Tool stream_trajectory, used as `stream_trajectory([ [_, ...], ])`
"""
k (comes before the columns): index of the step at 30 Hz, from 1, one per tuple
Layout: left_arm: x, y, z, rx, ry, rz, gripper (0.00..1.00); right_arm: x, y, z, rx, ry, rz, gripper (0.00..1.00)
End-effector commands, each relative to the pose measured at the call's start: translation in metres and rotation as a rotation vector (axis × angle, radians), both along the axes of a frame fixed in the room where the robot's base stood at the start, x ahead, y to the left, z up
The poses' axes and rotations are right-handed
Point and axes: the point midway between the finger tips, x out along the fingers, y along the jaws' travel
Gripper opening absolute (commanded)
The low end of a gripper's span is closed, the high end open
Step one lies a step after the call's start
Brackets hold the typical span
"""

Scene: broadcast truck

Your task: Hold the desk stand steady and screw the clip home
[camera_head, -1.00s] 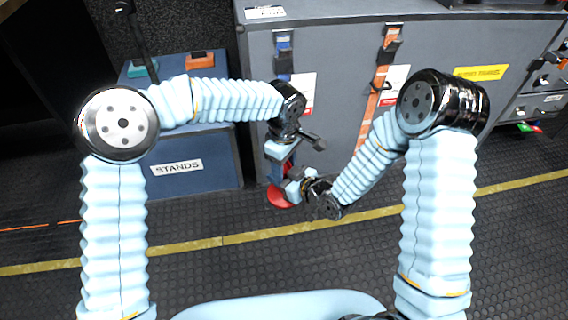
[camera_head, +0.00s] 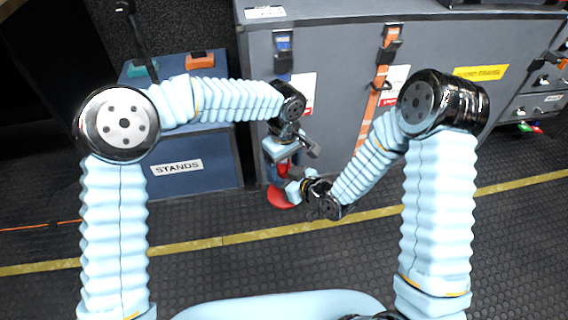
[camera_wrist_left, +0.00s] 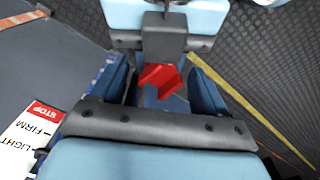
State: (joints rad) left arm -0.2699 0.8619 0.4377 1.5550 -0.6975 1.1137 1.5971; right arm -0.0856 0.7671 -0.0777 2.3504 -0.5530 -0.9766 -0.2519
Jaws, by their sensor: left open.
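The desk stand shows as a round red base (camera_head: 279,197) on the floor in the head view; its upper part is mostly hidden by my grippers. A red clip (camera_wrist_left: 160,78) shows in the left wrist view between the dark blue fingers of my left gripper (camera_wrist_left: 162,92). Those fingers are apart, with gaps visible beside the clip. In the head view my left gripper (camera_head: 284,163) points down above the base. My right gripper (camera_head: 293,190) reaches in from the right, low beside the stand; its fingertips are hidden, so I cannot tell whether it grips the stem.
A blue case labelled STANDS (camera_head: 190,165) stands at the left. A large grey case (camera_head: 340,100) with an orange strap (camera_head: 376,105) stands close behind the stand. A yellow line (camera_head: 230,239) crosses the dark studded floor, which is open in front.

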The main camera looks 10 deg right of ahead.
Motion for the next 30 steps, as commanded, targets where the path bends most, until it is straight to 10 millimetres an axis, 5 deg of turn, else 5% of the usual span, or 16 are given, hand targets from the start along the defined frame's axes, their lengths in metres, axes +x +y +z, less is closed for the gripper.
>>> stream_trajectory([
  [12, 0.0, 0.0, 0.044, -0.001, -0.003, 0.001, 0.74, 0.0, 0.0, 0.001, 0.001, -0.002, 0.0, 0.0],
  [21, 0.0, 0.0, 0.046, -0.001, -0.001, 0.008, 0.7, 0.0, 0.0, 0.001, 0.001, -0.002, 0.0, 0.0],
  [30, 0.0, 0.0, 0.079, -0.002, 0.001, 0.288, 0.7, 0.0, 0.0, 0.001, 0.001, -0.002, 0.0, 0.0],
])
